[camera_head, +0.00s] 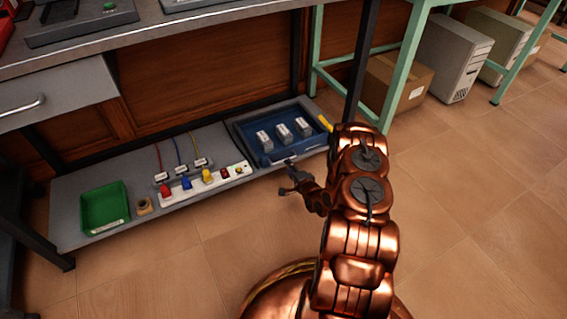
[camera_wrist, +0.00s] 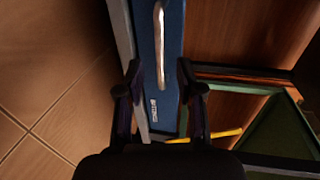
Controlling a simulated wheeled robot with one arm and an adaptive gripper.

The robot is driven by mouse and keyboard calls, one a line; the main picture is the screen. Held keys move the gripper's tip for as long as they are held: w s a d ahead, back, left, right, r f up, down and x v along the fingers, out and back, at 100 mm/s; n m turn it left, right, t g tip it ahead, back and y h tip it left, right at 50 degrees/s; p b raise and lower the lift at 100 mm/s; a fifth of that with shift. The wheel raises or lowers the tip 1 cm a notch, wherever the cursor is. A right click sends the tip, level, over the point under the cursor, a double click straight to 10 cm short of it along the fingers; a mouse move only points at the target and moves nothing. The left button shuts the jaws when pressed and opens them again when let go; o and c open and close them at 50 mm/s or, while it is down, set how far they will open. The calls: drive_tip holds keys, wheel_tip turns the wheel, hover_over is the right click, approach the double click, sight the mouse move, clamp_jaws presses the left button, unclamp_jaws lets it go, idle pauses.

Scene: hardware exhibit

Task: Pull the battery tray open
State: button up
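The blue battery tray (camera_head: 263,151) sits on the low grey shelf at its right part, with three pale batteries (camera_head: 284,132) standing in it. In the wrist view the tray's blue front (camera_wrist: 166,118) carries a small white label and a shiny metal bar handle (camera_wrist: 160,45). My gripper (camera_head: 289,180) is just in front of the tray in the head view. In the wrist view my gripper (camera_wrist: 159,68) is open, its two fingers apart on either side of the handle's line. I cannot tell whether they reach past the bar. The handle is not clear in the head view.
On the same shelf (camera_head: 70,185) are a white power strip (camera_head: 210,182) with coloured plugs, a tape roll (camera_head: 144,205) and a green tray (camera_head: 104,207). A table leg (camera_head: 359,70) and a cardboard box (camera_head: 398,82) stand right of the tray. Floor in front is clear.

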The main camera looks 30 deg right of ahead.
drive_tip(key=shift+b+x, duration=0.8)
drive_tip(key=shift+x, duration=2.1)
clamp_jaws()
